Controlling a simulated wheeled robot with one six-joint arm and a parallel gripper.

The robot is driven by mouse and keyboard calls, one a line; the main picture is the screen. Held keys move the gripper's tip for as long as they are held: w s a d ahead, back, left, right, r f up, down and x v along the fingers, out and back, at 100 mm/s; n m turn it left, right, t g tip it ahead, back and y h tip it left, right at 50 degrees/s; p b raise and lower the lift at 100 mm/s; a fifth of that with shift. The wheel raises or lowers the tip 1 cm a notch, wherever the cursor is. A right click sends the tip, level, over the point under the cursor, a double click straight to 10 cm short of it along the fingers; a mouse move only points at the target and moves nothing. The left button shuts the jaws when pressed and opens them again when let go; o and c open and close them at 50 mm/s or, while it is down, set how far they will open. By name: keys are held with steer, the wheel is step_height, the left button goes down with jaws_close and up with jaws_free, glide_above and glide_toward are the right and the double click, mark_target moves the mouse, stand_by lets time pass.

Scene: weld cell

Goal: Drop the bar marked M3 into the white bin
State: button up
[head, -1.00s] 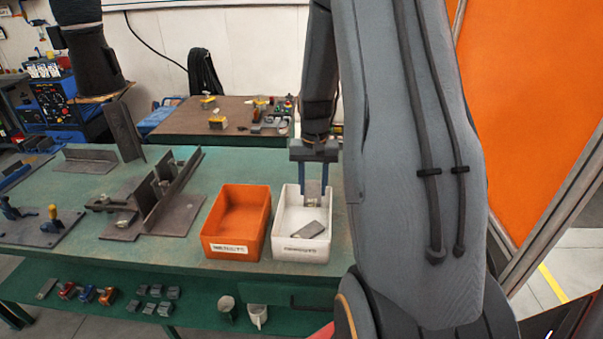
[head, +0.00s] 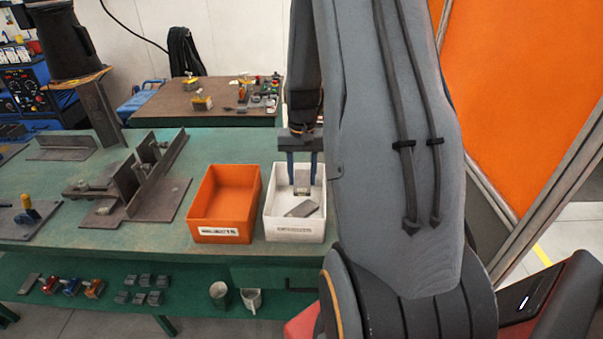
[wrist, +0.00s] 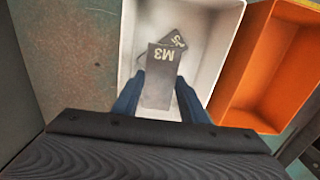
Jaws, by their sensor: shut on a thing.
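The white bin (head: 295,230) stands on the green bench with a label on its front. My gripper (head: 303,178) points down over the bin, its blue fingers reaching in past the back rim. It is shut on the grey bar marked M3, which shows in the wrist view (wrist: 160,72) between the fingers (wrist: 160,88). In the head view the held bar (head: 302,181) hangs above the bin's inside; its exact height over the floor is unclear. Another grey bar (head: 301,209) lies tilted in the bin, its marking partly hidden behind the M3 bar in the wrist view.
An orange bin (head: 222,236) stands close to the left of the white bin. Steel angle fixtures (head: 140,185) are farther left on the bench. Several small blocks and two cups (head: 220,293) sit on the lower shelf. An orange screen (head: 530,90) stands at the right.

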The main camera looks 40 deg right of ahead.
mark_target(302, 181)
steer(key=o, duration=1.1)
steer(key=shift+r+b, duration=1)
steer(key=shift+r, duration=2.95)
steer(key=s+a+n, duration=0.2)
steer(key=s+a, duration=0.2)
steer(key=a, duration=0.3)
steer(key=s+a+n+t, duration=0.1)
steer(key=s+a+n, duration=0.2)
steer(key=a, duration=0.5)
steer(key=s+a+n, duration=0.2)
steer(key=s+a, duration=0.2)
steer(key=a, duration=0.4)
steer(key=shift+s+a+f+b, duration=0.25)
steer(key=shift+s+f+b, duration=0.05)
steer(key=shift+s+f, duration=0.1)
